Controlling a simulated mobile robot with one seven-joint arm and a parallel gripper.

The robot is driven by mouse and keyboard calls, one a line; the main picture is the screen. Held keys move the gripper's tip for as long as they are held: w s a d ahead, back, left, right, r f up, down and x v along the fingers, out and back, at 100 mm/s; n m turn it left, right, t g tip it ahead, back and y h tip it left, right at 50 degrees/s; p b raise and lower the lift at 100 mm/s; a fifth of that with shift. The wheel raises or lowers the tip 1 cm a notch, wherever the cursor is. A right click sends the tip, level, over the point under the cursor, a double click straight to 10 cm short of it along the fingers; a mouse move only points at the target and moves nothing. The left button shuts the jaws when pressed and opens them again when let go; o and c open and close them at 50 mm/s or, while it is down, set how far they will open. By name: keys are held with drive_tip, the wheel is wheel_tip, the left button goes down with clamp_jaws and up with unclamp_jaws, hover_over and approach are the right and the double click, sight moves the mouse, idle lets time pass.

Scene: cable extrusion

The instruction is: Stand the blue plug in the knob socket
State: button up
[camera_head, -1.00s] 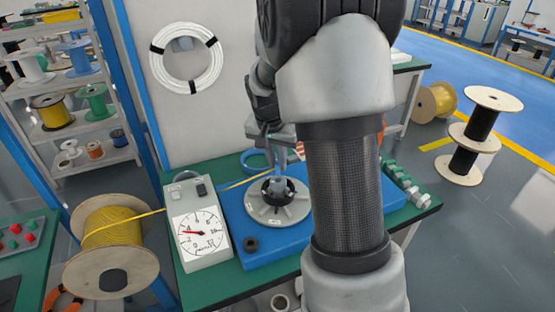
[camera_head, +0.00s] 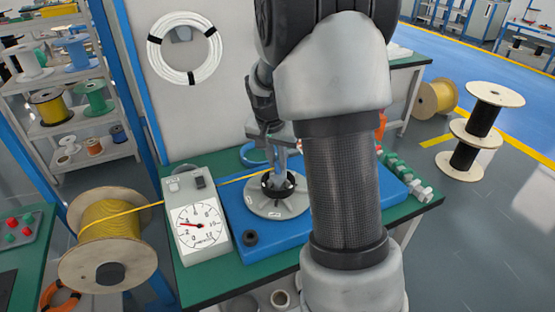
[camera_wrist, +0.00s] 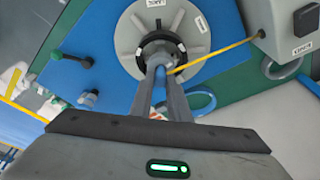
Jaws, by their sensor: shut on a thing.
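The blue plug (camera_wrist: 161,74) shows as a small blue piece between the two fingers of my gripper (camera_wrist: 160,85). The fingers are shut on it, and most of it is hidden. The knob socket is a dark ring (camera_wrist: 140,59) around a grey centre on a round grey disc (camera_wrist: 190,62). The fingertips overlap the ring's near side in the wrist view. In the head view my gripper (camera_head: 279,172) points down into the dark ring (camera_head: 290,185) on the disc (camera_head: 262,207). I cannot tell how deep the plug sits.
The disc stands on a blue base plate (camera_head: 238,222) on a green bench. A grey dial box (camera_head: 185,188) stands to the left. A yellow cable (camera_head: 243,177) runs from a yellow spool (camera_head: 108,222) behind my fingers. A small black knob (camera_head: 250,238) sits at the plate's front.

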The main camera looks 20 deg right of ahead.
drive_tip(key=shift+f+b, duration=0.35)
drive_tip(key=shift+f, duration=0.05)
idle(0.4)
drive_tip(key=o, duration=0.9)
drive_tip(key=shift+r+p, duration=2.7)
drive_tip(key=shift+r, duration=1.35)
